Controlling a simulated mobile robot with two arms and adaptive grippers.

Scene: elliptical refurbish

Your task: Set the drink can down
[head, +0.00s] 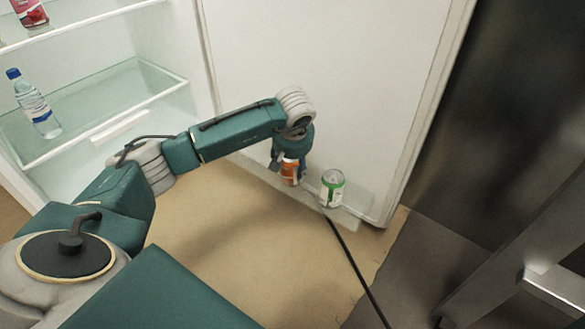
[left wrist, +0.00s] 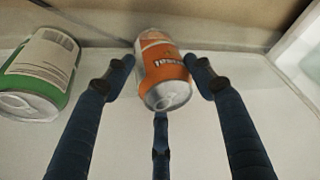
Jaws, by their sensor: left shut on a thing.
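An orange and white drink can (head: 290,172) is held in my left gripper (head: 288,168) over the low shelf of the open fridge door. In the left wrist view the can (left wrist: 163,75) sits between the dark fingers of the gripper (left wrist: 160,82), its silver end facing the camera. A third finger shows below it. The frames do not clearly show whether the can's base touches the shelf. My right gripper is not in view.
A green and white can (head: 332,188) stands on the door shelf (head: 352,214), just right of the held can. The open fridge door (head: 320,70) rises behind. Fridge shelves at left hold a water bottle (head: 36,104) and a red container (head: 30,12). A black cable (head: 352,262) runs across the floor.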

